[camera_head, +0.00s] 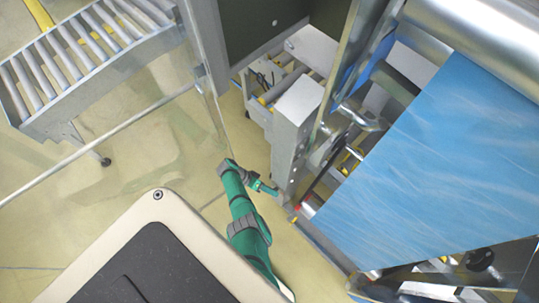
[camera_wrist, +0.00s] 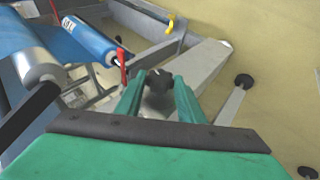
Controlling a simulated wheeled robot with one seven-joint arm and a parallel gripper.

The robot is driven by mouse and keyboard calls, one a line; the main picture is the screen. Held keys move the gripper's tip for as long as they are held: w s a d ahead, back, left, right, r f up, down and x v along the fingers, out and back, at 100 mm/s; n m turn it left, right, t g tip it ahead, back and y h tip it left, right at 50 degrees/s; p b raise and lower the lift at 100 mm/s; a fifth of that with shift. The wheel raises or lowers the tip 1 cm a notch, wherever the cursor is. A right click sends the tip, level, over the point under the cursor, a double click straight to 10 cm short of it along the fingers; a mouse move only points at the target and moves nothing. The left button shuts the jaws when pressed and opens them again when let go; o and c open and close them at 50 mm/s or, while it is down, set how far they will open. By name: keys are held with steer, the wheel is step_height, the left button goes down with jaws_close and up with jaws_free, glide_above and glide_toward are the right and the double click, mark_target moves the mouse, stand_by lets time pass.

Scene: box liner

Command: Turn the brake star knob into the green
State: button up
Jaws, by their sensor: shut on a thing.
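The brake star knob (camera_wrist: 158,78) is dark and sits between the two green fingers of my gripper (camera_wrist: 157,90) in the wrist view. My gripper is shut on it, one finger on each side. In the head view my gripper (camera_head: 270,189) reaches the lower end of the machine's grey upright; the knob itself cannot be made out there. A green marking by the knob cannot be made out in either view, and the knob's turn angle cannot be read.
A blue film sheet (camera_head: 440,160) and metal rollers fill the right side. A grey post (camera_head: 295,125) stands just beyond my gripper. A red lever (camera_wrist: 122,66) is close to the left finger. A roller conveyor (camera_head: 90,50) stands at upper left, with open floor below it.

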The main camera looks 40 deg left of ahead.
steer(key=o, duration=1.1)
steer(key=shift+c, duration=0.2)
steer(key=shift+r, duration=0.2)
steer(key=s+d+r, duration=0.7)
steer(key=s+r, duration=0.5)
steer(key=shift+d+r, duration=0.3)
steer(key=shift+r, duration=0.05)
